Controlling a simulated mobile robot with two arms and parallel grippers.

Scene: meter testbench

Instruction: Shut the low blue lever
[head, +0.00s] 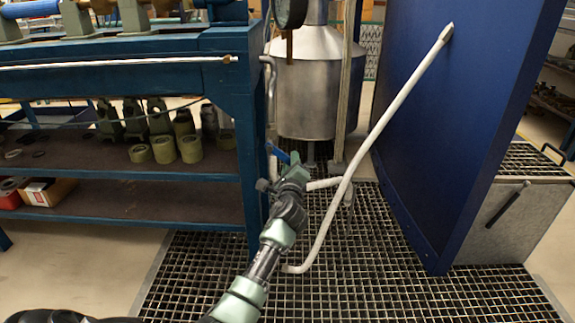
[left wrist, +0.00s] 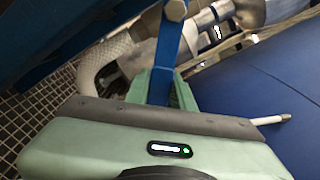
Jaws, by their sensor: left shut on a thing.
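The low blue lever (head: 281,155) sits on a valve low beside the blue workbench's leg in the head view. In the left wrist view the lever (left wrist: 164,55) is a flat blue bar with a bolt head at its top. My left gripper (head: 290,168) reaches in from below and covers part of the lever and valve. In the wrist view the green fingers of my left gripper (left wrist: 162,90) stand on both sides of the lever and are shut on it. My right gripper is in neither view.
A white pipe (head: 340,195) rises right of the gripper. A blue panel (head: 455,110) stands at the right. The blue workbench (head: 238,100) is close on the left. A metal tank (head: 310,95) stands behind. The grating floor (head: 370,270) is open in front.

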